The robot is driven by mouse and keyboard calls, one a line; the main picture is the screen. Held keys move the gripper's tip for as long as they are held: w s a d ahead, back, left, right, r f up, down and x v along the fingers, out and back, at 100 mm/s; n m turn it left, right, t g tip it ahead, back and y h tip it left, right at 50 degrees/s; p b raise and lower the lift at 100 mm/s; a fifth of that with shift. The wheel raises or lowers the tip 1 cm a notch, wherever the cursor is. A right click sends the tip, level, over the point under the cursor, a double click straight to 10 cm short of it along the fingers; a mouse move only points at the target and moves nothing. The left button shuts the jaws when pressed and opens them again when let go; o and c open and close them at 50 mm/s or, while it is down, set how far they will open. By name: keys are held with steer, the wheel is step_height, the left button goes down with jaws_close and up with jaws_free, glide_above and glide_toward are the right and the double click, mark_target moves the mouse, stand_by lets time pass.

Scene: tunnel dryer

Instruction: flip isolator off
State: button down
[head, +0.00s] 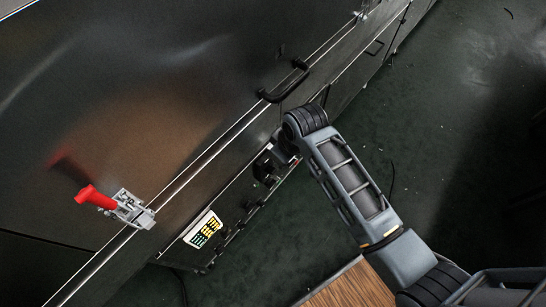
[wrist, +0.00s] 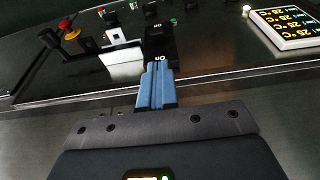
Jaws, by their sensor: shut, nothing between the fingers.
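In the wrist view, a black switch block (wrist: 160,42), apparently the isolator, stands on the dark control panel. It carries small white lettering, part of which reads like ON turned over. My gripper (wrist: 157,68) has its blue fingers shut and empty, with the tips right at the near edge of this block. I cannot tell whether they touch it, and the lever position is not clear. In the head view, a black housing (head: 268,166) shows on the panel beside my arm, and my fingers are hidden there.
A red knob (wrist: 68,27) stands at the panel's left in the wrist view. A temperature display (wrist: 284,27) is at the right. In the head view, a red-handled clamp (head: 97,197) and a black pull handle (head: 286,83) stick out from the dryer. Green floor (head: 440,130) is open at right.

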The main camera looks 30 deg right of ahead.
mark_target(270, 170)
stand_by(0.3)
steer(key=b+x, duration=0.1)
steer(key=x, duration=0.9)
steer(key=shift+b, duration=0.3)
steer(key=shift+f, duration=0.1)
